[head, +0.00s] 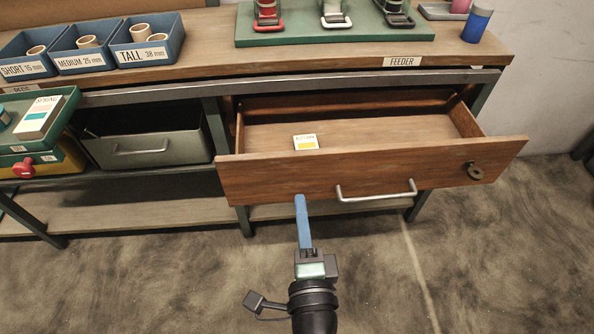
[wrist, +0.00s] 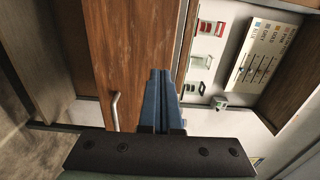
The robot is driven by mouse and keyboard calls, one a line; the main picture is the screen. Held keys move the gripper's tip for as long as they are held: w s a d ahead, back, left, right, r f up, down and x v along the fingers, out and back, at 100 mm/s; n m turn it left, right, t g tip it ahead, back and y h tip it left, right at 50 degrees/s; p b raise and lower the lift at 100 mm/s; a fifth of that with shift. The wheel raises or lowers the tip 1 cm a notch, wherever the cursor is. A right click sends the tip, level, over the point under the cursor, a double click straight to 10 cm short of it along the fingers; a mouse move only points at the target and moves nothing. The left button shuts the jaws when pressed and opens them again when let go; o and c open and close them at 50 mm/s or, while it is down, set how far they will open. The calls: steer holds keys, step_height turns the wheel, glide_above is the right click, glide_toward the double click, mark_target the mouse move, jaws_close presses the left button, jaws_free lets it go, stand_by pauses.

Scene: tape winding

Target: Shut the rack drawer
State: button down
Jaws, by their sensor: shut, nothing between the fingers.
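The rack drawer (head: 365,172) is pulled well out from under the bench top, and its inside is in view. Its wooden front carries a metal bar handle (head: 377,191) and a round dark lock fitting at the right end. My gripper (head: 301,200) is shut and empty, with its blue fingers at the lower edge of the drawer front, left of the handle. In the wrist view the closed fingers (wrist: 160,85) point toward the drawer front (wrist: 133,50), and the handle (wrist: 115,110) is left of them. I cannot tell whether the fingertips touch the wood.
Blue trays (head: 147,40) and a green feeder board (head: 300,35) are on the bench. The floor in front is clear.

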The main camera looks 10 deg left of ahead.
mark_target(295, 164)
steer(key=x, duration=0.7)
steer(key=shift+w+p, duration=0.1)
steer(key=shift+p, duration=0.3)
